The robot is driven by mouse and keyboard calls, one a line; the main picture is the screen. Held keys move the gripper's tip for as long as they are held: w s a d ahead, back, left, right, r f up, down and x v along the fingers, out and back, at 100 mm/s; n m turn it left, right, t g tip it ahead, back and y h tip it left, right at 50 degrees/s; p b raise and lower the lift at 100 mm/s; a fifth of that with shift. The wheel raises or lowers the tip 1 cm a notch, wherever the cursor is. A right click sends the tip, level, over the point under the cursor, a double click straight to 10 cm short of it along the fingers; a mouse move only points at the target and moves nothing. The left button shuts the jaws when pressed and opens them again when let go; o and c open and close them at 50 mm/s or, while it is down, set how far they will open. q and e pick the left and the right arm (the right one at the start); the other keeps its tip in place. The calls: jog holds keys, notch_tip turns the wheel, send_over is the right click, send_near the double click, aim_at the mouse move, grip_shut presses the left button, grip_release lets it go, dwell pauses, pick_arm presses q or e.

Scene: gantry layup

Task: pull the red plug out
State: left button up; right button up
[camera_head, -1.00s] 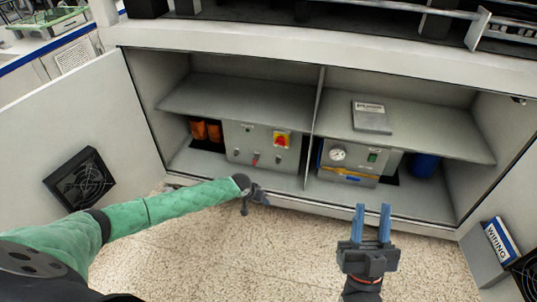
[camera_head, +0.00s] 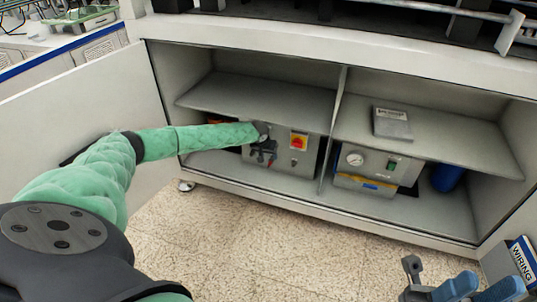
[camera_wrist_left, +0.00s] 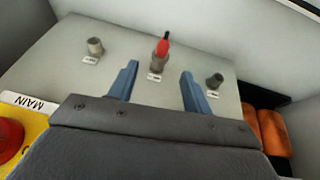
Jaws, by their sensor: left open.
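The red plug (camera_wrist_left: 162,48) sits in the middle socket of a grey panel box (camera_wrist_left: 215,72) in the left wrist view, with a dark tip on it. My left gripper (camera_wrist_left: 158,82) is open. Its two blue fingers are spread to either side of the line to the plug, short of it and not touching it. In the head view my left gripper (camera_head: 266,158) is in front of the box and hides the plug. My right gripper (camera_head: 480,288) is at the bottom right, its blue fingers apart and empty, far from the box.
Two grey sockets (camera_wrist_left: 95,46) flank the plug. A red-and-yellow main switch (camera_head: 299,142) is on the box. A shelf (camera_head: 255,100) lies above, and a divider (camera_head: 333,135) stands to the right. A gauge unit (camera_head: 365,170) is beyond it. The floor (camera_head: 260,240) in front is clear.

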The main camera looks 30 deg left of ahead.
aim_at(271, 160)
pick_arm(q)
jog(key=shift+b+x, duration=0.6)
jog(key=shift+x, duration=1.85)
grip_shut()
